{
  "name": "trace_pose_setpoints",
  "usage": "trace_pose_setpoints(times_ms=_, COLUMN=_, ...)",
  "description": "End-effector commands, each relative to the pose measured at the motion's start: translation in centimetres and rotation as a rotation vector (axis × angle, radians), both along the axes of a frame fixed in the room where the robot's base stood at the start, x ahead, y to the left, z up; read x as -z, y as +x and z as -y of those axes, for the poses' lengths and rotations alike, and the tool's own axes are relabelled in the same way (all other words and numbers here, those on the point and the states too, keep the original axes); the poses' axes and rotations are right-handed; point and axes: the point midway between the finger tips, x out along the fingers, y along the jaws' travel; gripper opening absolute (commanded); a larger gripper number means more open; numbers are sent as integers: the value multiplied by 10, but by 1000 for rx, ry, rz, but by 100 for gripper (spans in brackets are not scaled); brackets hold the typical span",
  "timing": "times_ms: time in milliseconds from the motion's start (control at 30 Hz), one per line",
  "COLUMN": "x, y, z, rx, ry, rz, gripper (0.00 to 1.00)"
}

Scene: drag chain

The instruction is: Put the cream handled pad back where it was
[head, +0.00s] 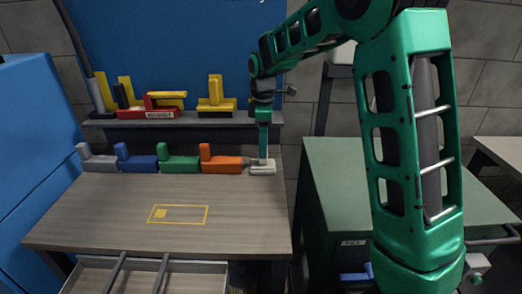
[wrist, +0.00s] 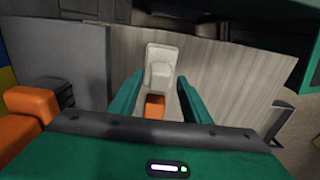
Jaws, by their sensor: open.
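The cream handled pad (head: 262,170) lies at the back right corner of the wooden bench top (head: 110,208), at the right end of a row of pads. It also shows in the wrist view (wrist: 160,66), beyond the fingertips. My gripper (head: 263,153) points down just over it in the head view. In the wrist view my gripper (wrist: 159,95) is open, with its green fingers apart. A small orange block (wrist: 155,106) shows between the fingers; I cannot tell what it belongs to. Contact with the cream pad cannot be told.
Grey (head: 97,160), blue (head: 137,161), green (head: 178,162) and orange (head: 222,161) handled pads stand left of the cream one. A yellow outlined rectangle (head: 178,222) marks the clear bench middle. A shelf (head: 180,128) behind holds yellow, red and black pieces. A green cabinet (head: 340,180) stands right.

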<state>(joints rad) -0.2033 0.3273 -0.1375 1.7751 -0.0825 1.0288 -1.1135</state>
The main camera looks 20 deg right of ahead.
Motion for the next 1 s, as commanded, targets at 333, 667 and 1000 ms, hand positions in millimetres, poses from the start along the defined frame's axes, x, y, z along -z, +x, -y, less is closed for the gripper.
trace_pose_setpoints(times_ms=333, x=-70, y=1, z=0, rx=1, ry=0, rz=3, gripper=43)
trace_pose_setpoints(times_ms=667, x=-100, y=0, z=1, rx=2, ry=0, rz=1, gripper=43)
trace_pose_setpoints(times_ms=1000, x=-105, y=-21, z=25, rx=122, ry=1, rz=3, gripper=43)
